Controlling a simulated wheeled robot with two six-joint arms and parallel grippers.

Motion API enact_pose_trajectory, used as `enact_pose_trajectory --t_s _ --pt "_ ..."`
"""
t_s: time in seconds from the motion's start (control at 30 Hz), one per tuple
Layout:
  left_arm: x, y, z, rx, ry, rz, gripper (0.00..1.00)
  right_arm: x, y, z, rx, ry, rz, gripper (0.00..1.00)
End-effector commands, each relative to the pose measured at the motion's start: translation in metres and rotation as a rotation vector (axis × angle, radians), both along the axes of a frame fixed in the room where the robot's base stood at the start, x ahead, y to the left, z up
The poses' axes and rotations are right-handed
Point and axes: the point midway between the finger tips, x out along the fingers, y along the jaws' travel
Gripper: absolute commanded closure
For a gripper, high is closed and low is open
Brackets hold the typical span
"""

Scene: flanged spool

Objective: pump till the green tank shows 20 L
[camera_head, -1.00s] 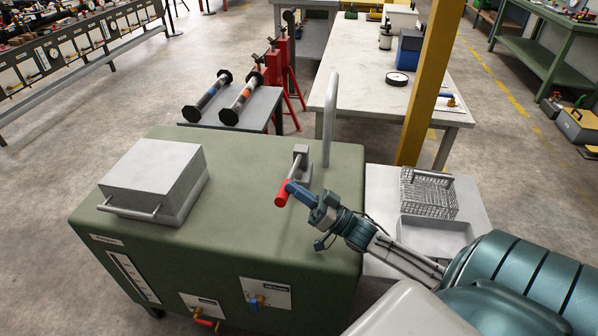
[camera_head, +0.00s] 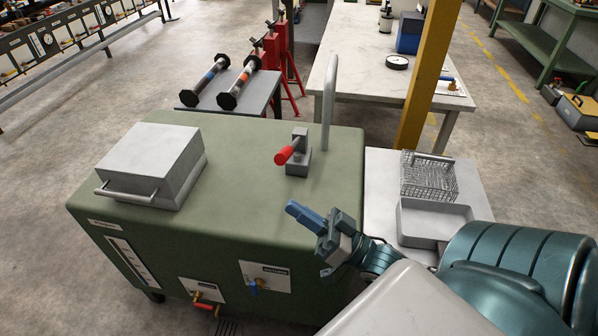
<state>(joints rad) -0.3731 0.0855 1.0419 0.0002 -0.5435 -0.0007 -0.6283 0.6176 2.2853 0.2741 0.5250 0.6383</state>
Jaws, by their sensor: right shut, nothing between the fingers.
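The green tank (camera_head: 240,215) fills the middle of the head view. On its top is a pump with a grey base (camera_head: 298,165) and a lever with a red grip (camera_head: 284,155), tilted toward me. A level gauge (camera_head: 132,262) sits on the tank's front left; its reading is too small to make out. My right gripper (camera_head: 300,213) is shut and empty above the tank top, apart from the red grip and nearer to me. My left gripper is not in view.
A grey box with a handle (camera_head: 152,163) sits on the tank's left. A bent pipe (camera_head: 329,100) rises behind the pump. Two valves (camera_head: 256,284) (camera_head: 205,300) are on the front. A side table at right holds a wire basket (camera_head: 428,175) and tray (camera_head: 436,222). A yellow post (camera_head: 428,75) stands behind.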

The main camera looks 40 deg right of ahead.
Motion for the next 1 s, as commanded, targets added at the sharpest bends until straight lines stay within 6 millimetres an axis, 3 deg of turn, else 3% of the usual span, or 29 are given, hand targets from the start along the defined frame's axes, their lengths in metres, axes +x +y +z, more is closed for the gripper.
enact_pose_trajectory --t_s 0.33,0.47,0.77,1.0 --pt "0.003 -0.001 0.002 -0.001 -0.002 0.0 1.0 -0.004 0.003 0.0 -0.004 0.006 -0.005 1.0" --pt "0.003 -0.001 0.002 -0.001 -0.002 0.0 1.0 0.004 0.006 -0.012 -0.053 0.067 -0.049 1.0" --pt "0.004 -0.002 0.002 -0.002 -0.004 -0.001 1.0 0.027 0.008 -0.09 -0.351 0.458 -0.258 1.0" --pt "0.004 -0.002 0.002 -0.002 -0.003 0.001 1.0 0.008 0.0 -0.156 -0.605 0.833 -0.351 1.0"
